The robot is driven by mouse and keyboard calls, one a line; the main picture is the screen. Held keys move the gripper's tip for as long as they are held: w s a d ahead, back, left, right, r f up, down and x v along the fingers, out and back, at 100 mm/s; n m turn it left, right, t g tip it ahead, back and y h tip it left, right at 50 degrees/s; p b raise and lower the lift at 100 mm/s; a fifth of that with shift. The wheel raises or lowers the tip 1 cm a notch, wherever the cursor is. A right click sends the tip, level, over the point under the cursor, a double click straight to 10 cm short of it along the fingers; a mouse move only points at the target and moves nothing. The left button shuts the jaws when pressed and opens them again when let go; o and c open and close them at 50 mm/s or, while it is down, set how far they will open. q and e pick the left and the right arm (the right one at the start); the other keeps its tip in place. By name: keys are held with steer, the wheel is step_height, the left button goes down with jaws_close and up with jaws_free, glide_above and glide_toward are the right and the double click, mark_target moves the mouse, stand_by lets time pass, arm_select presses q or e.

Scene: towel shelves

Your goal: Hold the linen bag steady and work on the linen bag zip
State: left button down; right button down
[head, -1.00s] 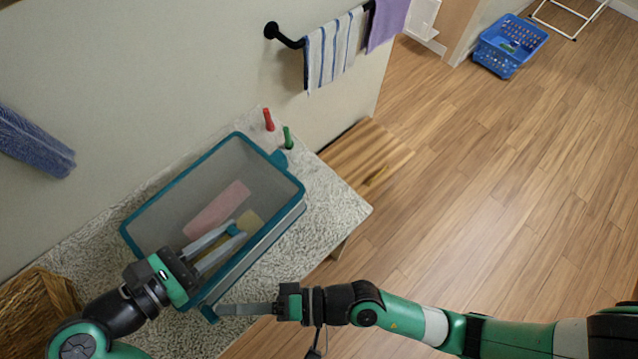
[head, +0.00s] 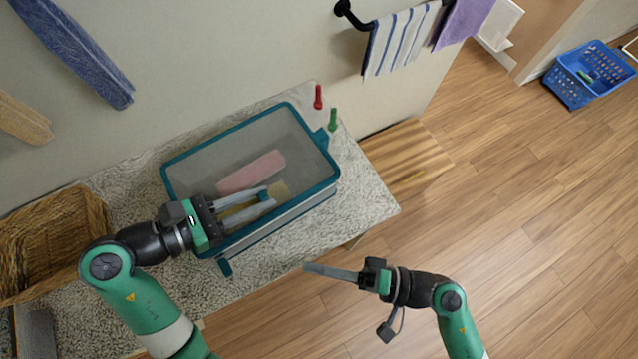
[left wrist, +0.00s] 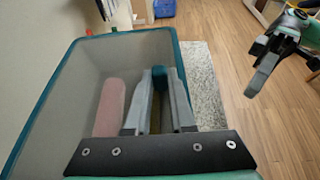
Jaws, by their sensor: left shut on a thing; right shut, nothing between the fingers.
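The linen bag (head: 187,166) stands open on the counter, a grey box shape with teal edging. It also fills much of the left wrist view (left wrist: 55,100). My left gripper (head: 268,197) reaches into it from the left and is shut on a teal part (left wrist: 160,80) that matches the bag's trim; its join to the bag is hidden. A teal tab (head: 224,267), perhaps the zip pull, hangs at the front edge. Another teal tab (head: 322,139) is at the far right corner. My right gripper (head: 308,268) is shut and empty, apart from the bag, right of the front tab.
A pink roll (head: 250,172) and a yellowish item (head: 279,189) lie inside the bag. A red peg (head: 318,97) and a green peg (head: 333,120) stand behind it. A wicker basket (head: 60,235) is at left. Open floor lies right of the counter.

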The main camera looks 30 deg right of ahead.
arm_select(q)
steer(key=c, duration=0.7)
jaws_free()
steer(key=v, duration=1.2)
steer(key=shift+r, duration=0.15)
